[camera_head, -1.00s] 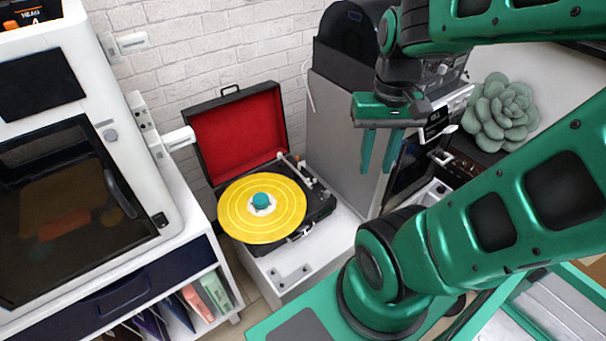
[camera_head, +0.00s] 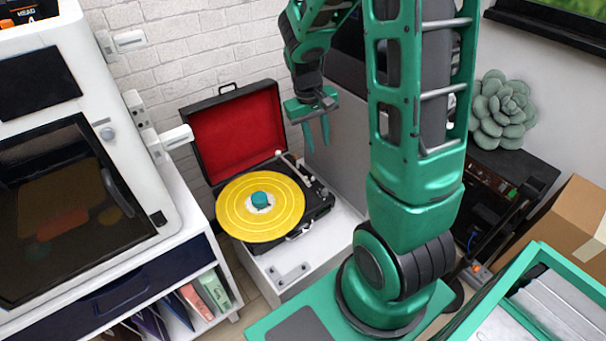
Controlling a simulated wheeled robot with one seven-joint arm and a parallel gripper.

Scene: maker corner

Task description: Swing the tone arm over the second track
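The record player (camera_head: 318,205) is an open black case with a red-lined lid (camera_head: 236,135), standing on a white cabinet. A yellow record (camera_head: 235,223) with ring-shaped tracks lies on its platter, with a teal knob (camera_head: 260,199) at its centre. The pale tone arm (camera_head: 294,167) lies along the right side of the deck, beside the record. My gripper (camera_head: 318,144) hangs above and behind the deck's right rear, its two fingers pointing down and apart. It is open and empty, and it does not touch the tone arm.
A white 3D printer (camera_head: 150,190) stands on a shelf unit at the left. A tall grey cabinet (camera_head: 335,160) stands right behind my gripper. A green succulent (camera_head: 500,110) and a cardboard box (camera_head: 575,225) are at the right. The air above the record is free.

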